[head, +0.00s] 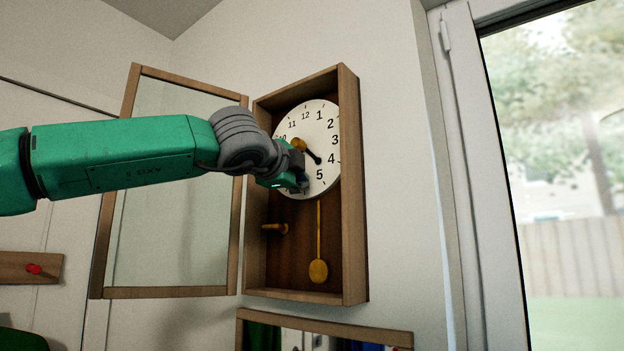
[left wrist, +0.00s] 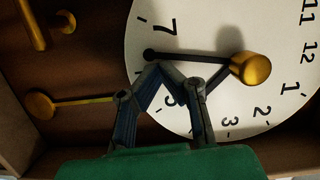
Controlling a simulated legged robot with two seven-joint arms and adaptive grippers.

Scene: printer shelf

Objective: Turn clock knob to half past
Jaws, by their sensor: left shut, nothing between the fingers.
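The clock's white face (head: 327,128) sits in a wooden case (head: 354,215) on the wall. The gold knob (head: 299,144) is at the face's centre and also shows in the left wrist view (left wrist: 254,69). There the long black hand (left wrist: 195,56) runs from the knob to a round end near the 6 position, just past the 7. The shorter black hand (head: 313,156) points between 4 and 5. My left gripper (head: 300,182) is shut and empty at the lower face, covering the 6. Its fingertips (left wrist: 160,67) meet beside the long hand's round end; contact cannot be told.
The clock's glazed door (head: 138,293) stands open on the left, behind my left arm. A gold pendulum (head: 318,270) hangs below the face, and a gold peg (head: 275,227) sticks out at the case's left. A wood-framed panel (head: 330,328) is below; a window is right.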

